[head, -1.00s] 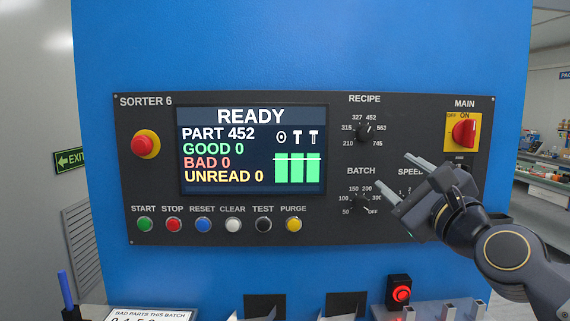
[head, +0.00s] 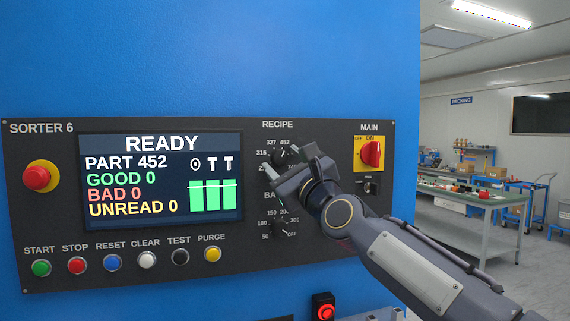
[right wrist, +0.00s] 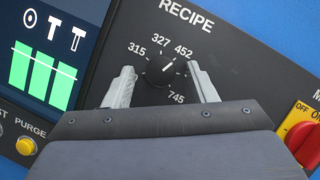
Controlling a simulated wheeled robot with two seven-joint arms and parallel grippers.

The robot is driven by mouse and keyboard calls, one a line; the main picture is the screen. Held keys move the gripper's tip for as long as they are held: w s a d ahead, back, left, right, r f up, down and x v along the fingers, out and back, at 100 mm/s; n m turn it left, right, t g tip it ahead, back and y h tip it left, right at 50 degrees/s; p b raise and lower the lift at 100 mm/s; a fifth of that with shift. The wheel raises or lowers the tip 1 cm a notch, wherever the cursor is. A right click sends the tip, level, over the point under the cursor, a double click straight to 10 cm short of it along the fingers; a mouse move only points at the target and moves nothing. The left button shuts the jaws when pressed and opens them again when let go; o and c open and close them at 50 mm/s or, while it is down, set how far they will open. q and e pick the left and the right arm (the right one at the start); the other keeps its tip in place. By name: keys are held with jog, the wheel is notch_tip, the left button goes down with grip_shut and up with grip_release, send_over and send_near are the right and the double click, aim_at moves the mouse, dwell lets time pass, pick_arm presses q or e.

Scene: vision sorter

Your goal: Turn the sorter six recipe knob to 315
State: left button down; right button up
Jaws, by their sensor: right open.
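The black recipe knob (head: 280,155) is on the sorter 6 panel under the RECIPE label, partly hidden by my right gripper in the head view. In the right wrist view the knob (right wrist: 160,70) shows clearly, with its white pointer mark up and right toward 452. The 315 label (right wrist: 137,51) is at its upper left. My right gripper (head: 288,158) is open in front of the knob. In the right wrist view its fingers stand on either side of the knob, with gaps visible. The screen (head: 160,178) reads READY, PART 452. My left gripper is out of view.
The red MAIN switch (head: 371,153) is right of the knob on a yellow plate. The batch knob (head: 280,226) is below, near my gripper. A red emergency button (head: 37,178) and a row of coloured buttons are at left. A workbench (head: 475,197) stands far right.

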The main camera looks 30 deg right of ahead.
jog(key=shift+c, duration=0.2)
jog(key=c, duration=0.9)
